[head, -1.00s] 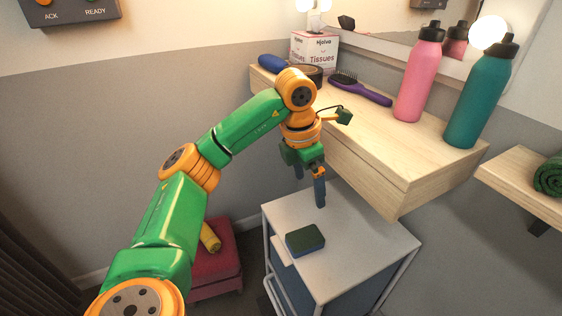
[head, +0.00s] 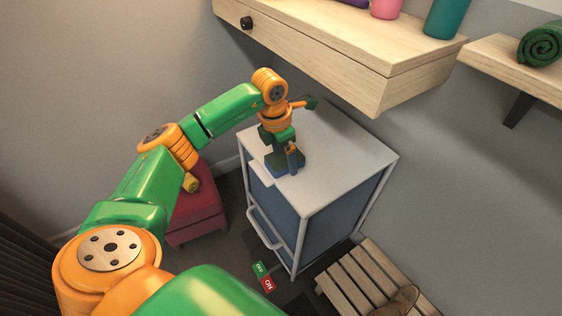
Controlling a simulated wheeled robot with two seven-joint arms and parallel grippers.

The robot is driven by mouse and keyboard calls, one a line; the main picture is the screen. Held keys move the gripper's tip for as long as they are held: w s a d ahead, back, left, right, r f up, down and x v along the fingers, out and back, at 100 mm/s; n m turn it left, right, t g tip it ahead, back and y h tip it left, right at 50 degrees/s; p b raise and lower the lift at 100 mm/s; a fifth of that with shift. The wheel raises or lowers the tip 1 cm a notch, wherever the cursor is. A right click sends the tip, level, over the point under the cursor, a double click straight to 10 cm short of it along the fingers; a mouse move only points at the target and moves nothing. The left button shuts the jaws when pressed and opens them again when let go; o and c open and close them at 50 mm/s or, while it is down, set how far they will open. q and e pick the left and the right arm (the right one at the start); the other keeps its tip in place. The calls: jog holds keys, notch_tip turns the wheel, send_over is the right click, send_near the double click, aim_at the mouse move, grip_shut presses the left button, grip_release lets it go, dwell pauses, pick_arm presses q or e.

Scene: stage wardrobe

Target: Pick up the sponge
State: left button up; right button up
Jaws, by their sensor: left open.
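The sponge (head: 281,166), dark green on top and blue below, lies on the white top of a cart (head: 345,160), close to its front left edge. My left gripper (head: 281,154) points down right at the sponge, with its jaws open. One dark finger shows at the sponge's right side, and the gripper's own body hides much of the sponge. I cannot tell whether the fingers touch it. My right gripper is not in view.
A wooden wall drawer unit (head: 380,90) with bottles on it overhangs behind the cart. A shelf with a rolled green towel (head: 541,45) is at right. A red stool (head: 195,215) stands left and a slatted wooden bench (head: 350,285) below. The cart top's right part is clear.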

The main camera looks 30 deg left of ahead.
pick_arm(q)
jog(key=shift+s+a+f, duration=0.1)
jog(key=shift+s+f, duration=0.1)
jog(key=shift+f, duration=0.45)
jog(key=shift+w+a+f, duration=0.1)
jog(key=shift+a, duration=0.1)
jog(key=c, duration=1.5)
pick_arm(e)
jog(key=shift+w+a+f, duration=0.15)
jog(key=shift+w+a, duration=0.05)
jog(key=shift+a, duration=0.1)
pick_arm(q)
jog(key=shift+d, duration=0.1)
jog(key=shift+w+r+g+p, duration=0.15)
jog(key=shift+w+r, duration=0.1)
jog(key=shift+r, duration=0.4)
jog(key=shift+w+r+g+p, duration=0.15)
jog(key=shift+w+r, duration=0.1)
jog(key=shift+r, duration=0.35)
grip_shut()
jog(key=s+d+r+p, duration=0.1)
jog(key=s+d+r, duration=0.6)
jog(key=s+r, duration=0.3)
jog(key=s, duration=0.2)
jog(key=shift+s+d, duration=0.15)
jog(key=shift+s, duration=0.25)
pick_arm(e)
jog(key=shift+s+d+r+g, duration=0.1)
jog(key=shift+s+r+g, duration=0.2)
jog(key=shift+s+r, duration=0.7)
